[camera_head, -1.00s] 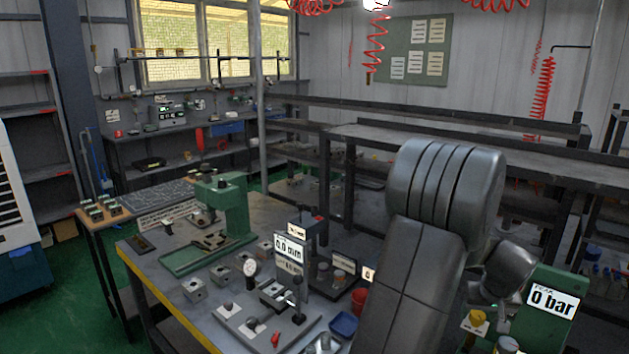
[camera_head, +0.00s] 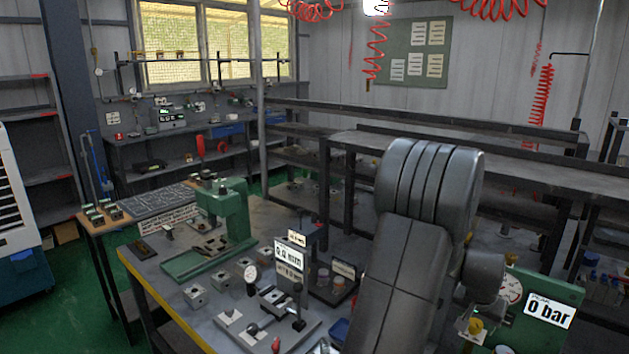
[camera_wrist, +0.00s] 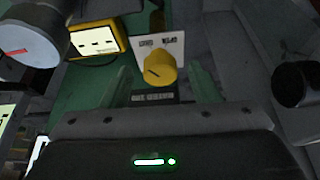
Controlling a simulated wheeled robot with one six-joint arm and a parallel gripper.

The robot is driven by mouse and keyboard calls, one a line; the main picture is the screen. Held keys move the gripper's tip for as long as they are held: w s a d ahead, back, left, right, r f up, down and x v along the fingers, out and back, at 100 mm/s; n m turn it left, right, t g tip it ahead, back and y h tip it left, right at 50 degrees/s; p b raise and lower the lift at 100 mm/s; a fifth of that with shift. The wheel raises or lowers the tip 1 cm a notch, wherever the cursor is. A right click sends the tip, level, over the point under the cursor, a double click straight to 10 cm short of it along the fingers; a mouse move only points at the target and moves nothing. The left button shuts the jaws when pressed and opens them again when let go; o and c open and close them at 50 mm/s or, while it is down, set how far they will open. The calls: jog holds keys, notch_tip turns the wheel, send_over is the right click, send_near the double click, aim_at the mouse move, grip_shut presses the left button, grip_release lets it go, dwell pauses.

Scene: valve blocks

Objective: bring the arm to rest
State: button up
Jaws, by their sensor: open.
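My arm (camera_head: 405,255) rises over the right side of the bench in the head view, bent at its large upper joint, with the wrist (camera_head: 482,275) hanging to the right. In the wrist view my gripper (camera_wrist: 162,80) is open, a finger on each side and nothing held. A yellow knob (camera_wrist: 161,67) on a white labelled plate shows between and beyond the fingers; I cannot tell how far it is from them. In the head view a yellow knob (camera_head: 476,326) shows below the wrist, and the fingers are not clear.
A green panel (camera_head: 567,289) with a gauge and a "0 bar" display stands right of my wrist. A green press (camera_head: 232,215), metal blocks (camera_head: 195,297) and a measuring stand with a display (camera_head: 288,256) occupy the bench to the left. A yellow-framed box (camera_wrist: 95,40) is near the gripper.

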jog(key=shift+w+a+m+g+h+b, duration=0.1)
jog(key=shift+m+g+h+b, duration=0.2)
jog(key=shift+m, duration=0.65)
jog(key=shift+w+a+m+g+h+b, duration=0.1)
jog(key=shift+m+g+h+b, duration=0.15)
jog(key=shift+m, duration=0.7)
jog(key=shift+v, duration=1.7)
jog(key=shift+d, duration=0.1)
